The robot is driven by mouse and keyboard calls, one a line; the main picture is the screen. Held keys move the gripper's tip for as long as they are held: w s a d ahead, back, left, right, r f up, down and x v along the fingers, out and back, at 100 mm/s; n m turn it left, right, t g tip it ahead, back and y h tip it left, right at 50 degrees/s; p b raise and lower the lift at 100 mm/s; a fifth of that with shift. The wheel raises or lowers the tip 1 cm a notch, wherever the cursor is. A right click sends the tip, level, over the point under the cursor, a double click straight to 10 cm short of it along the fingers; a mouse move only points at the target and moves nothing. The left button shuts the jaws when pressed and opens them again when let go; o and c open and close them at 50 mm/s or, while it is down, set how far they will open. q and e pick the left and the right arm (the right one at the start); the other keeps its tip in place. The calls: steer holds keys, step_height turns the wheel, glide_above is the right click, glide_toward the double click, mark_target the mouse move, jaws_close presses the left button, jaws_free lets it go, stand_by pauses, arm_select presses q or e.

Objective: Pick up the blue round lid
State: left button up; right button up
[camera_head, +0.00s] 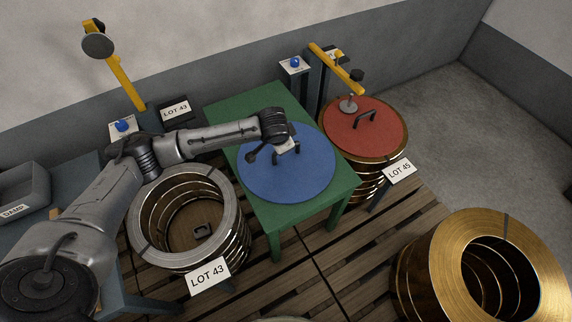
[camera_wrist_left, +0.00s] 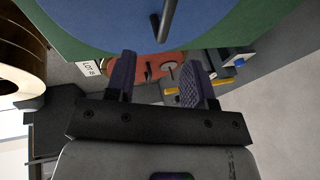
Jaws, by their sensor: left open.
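The blue round lid (camera_head: 262,180) lies flat on the green table (camera_head: 238,120) in the head view. Its dark handle (camera_head: 298,150) stands near the lid's middle, partly covered by my left gripper (camera_head: 285,147), which is over the lid. In the left wrist view the blue lid (camera_wrist_left: 110,18) fills the top, with a dark handle bar (camera_wrist_left: 166,22) sticking out from it. My left gripper (camera_wrist_left: 158,72) is open there, its two fingers apart with nothing between them; the handle bar appears just beyond the fingertips. My right gripper is not in view.
A red lid (camera_head: 375,140) covers the LOT 45 coil stack right of the table, under a yellow arm (camera_head: 335,68). The open LOT 43 coil (camera_head: 150,250) stands left, with another yellow arm (camera_head: 122,78) behind. A large copper coil (camera_head: 440,255) stands front right.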

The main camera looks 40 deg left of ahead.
arm_select(q)
steer(key=b+x, duration=0.1)
steer(key=x, duration=0.2)
steer(key=b+x, duration=0.1)
steer(key=x, duration=0.2)
steer(key=a+b+x, duration=0.1)
steer(key=x, duration=0.2)
steer(key=shift+w+r, duration=0.1)
steer(key=shift+w, duration=0.05)
steer(key=b+x, duration=0.2)
steer(key=x, duration=0.1)
steer(key=shift+w+f, duration=0.25)
steer(key=shift+f, duration=0.05)
steer(key=shift+w+f, duration=0.25)
steer(key=shift+f, duration=0.4)
steer(key=shift+a, duration=0.1)
steer(key=shift+c, duration=0.3)
jaws_close()
steer(key=shift+r, duration=0.1)
